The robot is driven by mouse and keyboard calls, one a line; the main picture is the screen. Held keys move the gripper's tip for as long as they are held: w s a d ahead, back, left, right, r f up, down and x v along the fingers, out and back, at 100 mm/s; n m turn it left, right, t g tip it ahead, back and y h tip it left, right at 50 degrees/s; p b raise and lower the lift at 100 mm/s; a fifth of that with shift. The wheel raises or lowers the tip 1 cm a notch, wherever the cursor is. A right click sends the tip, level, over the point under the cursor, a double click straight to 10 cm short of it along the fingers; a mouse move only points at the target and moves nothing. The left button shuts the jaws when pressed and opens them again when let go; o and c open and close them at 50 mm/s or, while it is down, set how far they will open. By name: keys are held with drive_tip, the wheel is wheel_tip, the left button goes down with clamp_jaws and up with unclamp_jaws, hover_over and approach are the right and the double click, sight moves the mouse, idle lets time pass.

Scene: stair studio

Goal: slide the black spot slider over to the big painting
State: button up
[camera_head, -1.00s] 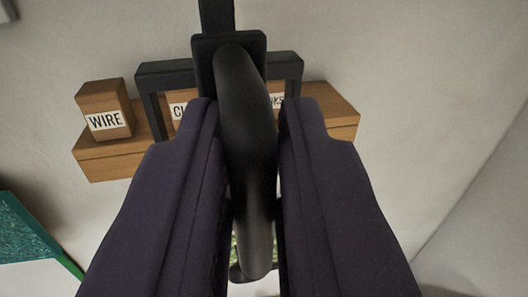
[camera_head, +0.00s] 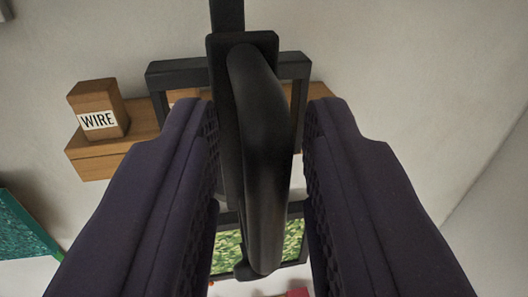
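The black spot slider (camera_head: 262,160) hangs from a dark upright bar in the middle of the camera view, with a long curved handle facing me. My gripper (camera_head: 262,112) has one dark purple finger on each side of this handle. Gaps show between the handle and both fingers, so the gripper is open around it. A green leafy painting (camera_head: 292,240) in a dark frame shows below, partly hidden by the slider and fingers. A teal painting (camera_head: 22,232) is cut off at the left edge. I cannot tell which one is the big painting.
A wooden shelf (camera_head: 95,158) on the pale wall carries a wooden block labelled WIRE (camera_head: 98,108). A black rectangular frame (camera_head: 180,74) stands out behind the slider, in front of the shelf. Bare wall (camera_head: 420,90) lies to the right, up to a corner.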

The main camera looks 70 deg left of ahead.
drive_tip(key=b+v, duration=0.1)
drive_tip(key=v, duration=0.6)
drive_tip(key=shift+d+b, duration=0.3)
drive_tip(key=shift+d, duration=0.1)
drive_tip(key=shift+s+r, duration=0.1)
drive_tip(key=shift+s, duration=0.05)
